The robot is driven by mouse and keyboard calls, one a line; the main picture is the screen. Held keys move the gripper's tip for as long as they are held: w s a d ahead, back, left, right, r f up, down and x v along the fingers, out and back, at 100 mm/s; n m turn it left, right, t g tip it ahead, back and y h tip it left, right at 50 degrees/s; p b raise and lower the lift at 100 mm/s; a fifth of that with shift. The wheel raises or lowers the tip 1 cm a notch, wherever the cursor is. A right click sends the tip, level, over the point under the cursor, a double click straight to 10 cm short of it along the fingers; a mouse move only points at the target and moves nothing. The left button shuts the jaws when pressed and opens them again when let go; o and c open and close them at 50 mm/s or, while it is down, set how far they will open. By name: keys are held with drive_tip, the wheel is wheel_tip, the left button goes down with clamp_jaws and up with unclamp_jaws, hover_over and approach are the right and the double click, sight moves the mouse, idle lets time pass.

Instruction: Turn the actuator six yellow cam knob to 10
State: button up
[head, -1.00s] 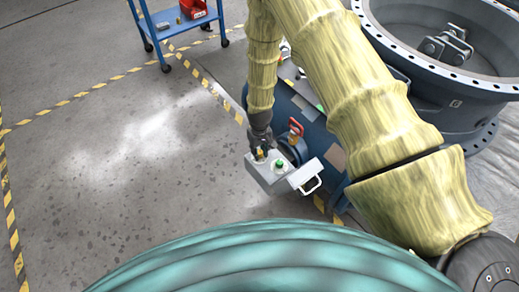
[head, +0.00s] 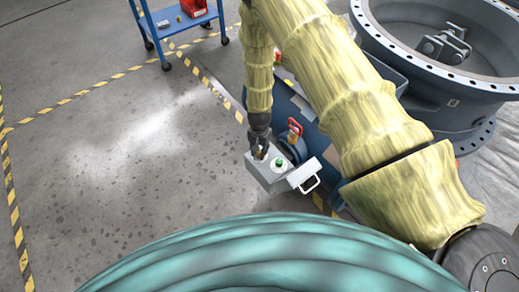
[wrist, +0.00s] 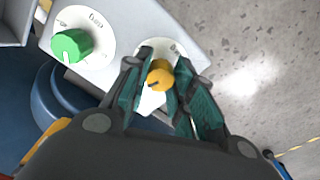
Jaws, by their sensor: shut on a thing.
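The yellow cam knob (wrist: 160,76) sits on the grey control box beside a green knob (wrist: 70,46). In the wrist view my gripper (wrist: 158,80) has its two teal-padded fingers on either side of the yellow knob, shut on it. A dark pointer line shows on the knob; the scale around it is mostly hidden by the fingers. In the head view my gripper (head: 260,145) reaches down onto the control box (head: 265,176), and the green knob (head: 279,162) is just to its right. The yellow knob is mostly hidden there.
A white cover with a handle (head: 305,176) hangs open at the box's right. A red-handled part (head: 295,128) stands behind the box. The large grey valve body (head: 440,100) fills the right. A blue cart (head: 180,25) stands at the back; the floor at left is clear.

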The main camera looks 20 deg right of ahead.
drive_tip(key=shift+m, duration=1)
drive_tip(key=o, duration=1)
drive_tip(key=shift+o, duration=0.2)
wheel_tip(320, 180, up, 12)
idle(0.4)
